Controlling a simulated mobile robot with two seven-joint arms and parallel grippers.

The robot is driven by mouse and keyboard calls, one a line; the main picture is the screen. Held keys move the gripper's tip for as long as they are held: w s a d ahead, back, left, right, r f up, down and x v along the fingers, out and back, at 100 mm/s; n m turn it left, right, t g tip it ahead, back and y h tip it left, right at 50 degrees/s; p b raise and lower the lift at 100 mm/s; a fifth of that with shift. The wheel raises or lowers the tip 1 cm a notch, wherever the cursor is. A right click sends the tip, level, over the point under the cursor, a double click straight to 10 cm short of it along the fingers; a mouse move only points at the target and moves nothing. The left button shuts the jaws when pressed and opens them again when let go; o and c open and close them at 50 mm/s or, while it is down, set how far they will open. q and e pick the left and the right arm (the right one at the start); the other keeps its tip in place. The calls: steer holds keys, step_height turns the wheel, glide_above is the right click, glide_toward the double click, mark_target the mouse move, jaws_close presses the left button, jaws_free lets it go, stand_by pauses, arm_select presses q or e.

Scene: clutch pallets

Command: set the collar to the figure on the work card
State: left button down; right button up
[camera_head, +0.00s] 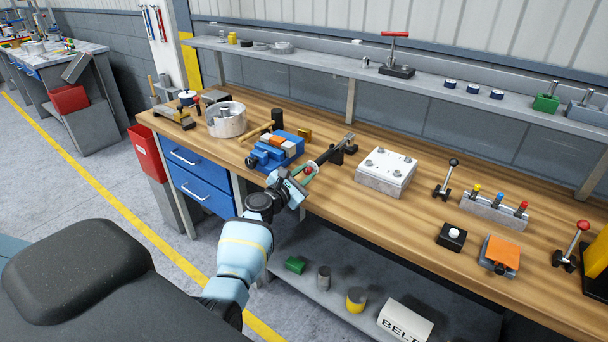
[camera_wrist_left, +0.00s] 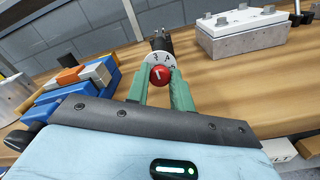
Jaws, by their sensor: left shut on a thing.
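A dark wrench-like tool (camera_head: 330,155) lies in a black holder on the bench, with a red knob (camera_head: 308,171) at its near end. In the left wrist view the red knob (camera_wrist_left: 160,75) bears a white line. Behind it is a white collar (camera_wrist_left: 155,58) with dark figures; those on top look like 3, 4 and 5, partly hidden by the knob and fingers. My left gripper (camera_head: 305,175), with green fingers, is shut on the red knob; it shows in the left wrist view (camera_wrist_left: 160,82). I cannot make out a readable work card. My right gripper is out of view.
A blue vise (camera_head: 275,152) stands close left of the tool. A pale bolted block (camera_head: 386,172) stands to its right. Further right are a lever (camera_head: 446,180) and a block with coloured knobs (camera_head: 494,210). Bare wood lies in front of the pale block.

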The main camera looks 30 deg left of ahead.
arm_select(q)
steer(key=c, duration=1.2)
jaws_free()
steer(key=shift+s+a+f, duration=0.1)
steer(key=shift+s, duration=0.7)
steer(key=s, duration=0.6)
steer(key=shift+a, duration=0.2)
steer(key=shift+s, duration=0.1)
